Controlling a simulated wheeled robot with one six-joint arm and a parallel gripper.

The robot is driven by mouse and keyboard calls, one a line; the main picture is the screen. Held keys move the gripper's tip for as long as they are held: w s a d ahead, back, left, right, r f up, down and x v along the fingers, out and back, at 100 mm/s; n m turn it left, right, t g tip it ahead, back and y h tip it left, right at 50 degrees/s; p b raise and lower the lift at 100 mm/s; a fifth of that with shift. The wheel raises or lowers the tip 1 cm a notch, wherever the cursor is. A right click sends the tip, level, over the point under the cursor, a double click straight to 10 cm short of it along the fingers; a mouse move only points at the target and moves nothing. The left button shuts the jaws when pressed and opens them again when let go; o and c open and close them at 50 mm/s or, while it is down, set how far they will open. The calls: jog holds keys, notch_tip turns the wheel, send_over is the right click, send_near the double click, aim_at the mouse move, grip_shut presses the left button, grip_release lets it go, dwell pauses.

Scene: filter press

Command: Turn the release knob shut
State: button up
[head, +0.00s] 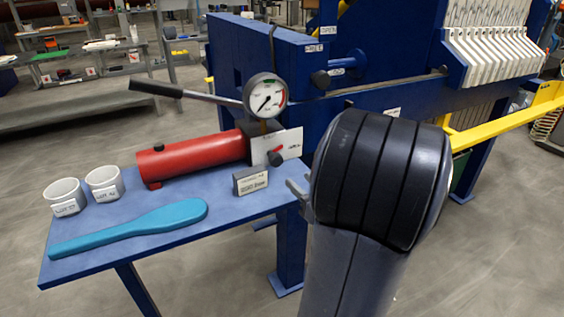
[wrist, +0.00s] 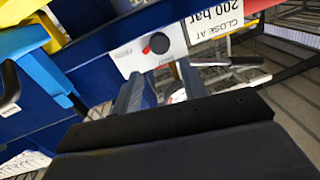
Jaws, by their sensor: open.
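The release knob (head: 276,157) is red and dark, on a white plate (head: 291,144) at the end of the red hand pump (head: 200,157). In the wrist view the knob (wrist: 157,43) shows a black round body with a red part, on its white plate (wrist: 128,58). My gripper (wrist: 162,82) is open, its two fingers pointing towards the plate, with the knob beyond the tips and nothing held. In the head view only a bit of a grey finger (head: 297,187) shows right of the plate; my arm hides the rest.
A pressure gauge (head: 265,95) and the pump's lever (head: 185,93) stand above the pump. A small sign (head: 250,180) stands near the knob; it reads "CLOSE AT 200 bar" in the wrist view (wrist: 222,14). Two white cups (head: 65,197) and a teal paddle (head: 130,228) lie on the blue table (head: 240,207).

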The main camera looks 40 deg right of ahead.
aim_at(278, 162)
jog(key=w, duration=0.6)
jog(key=w+d, duration=0.1)
jog(key=w, duration=0.2)
jog(key=shift+w+b, duration=0.1)
jog(key=shift+b, duration=0.3)
jog(key=shift+c, duration=0.4)
jog(key=c, duration=0.6)
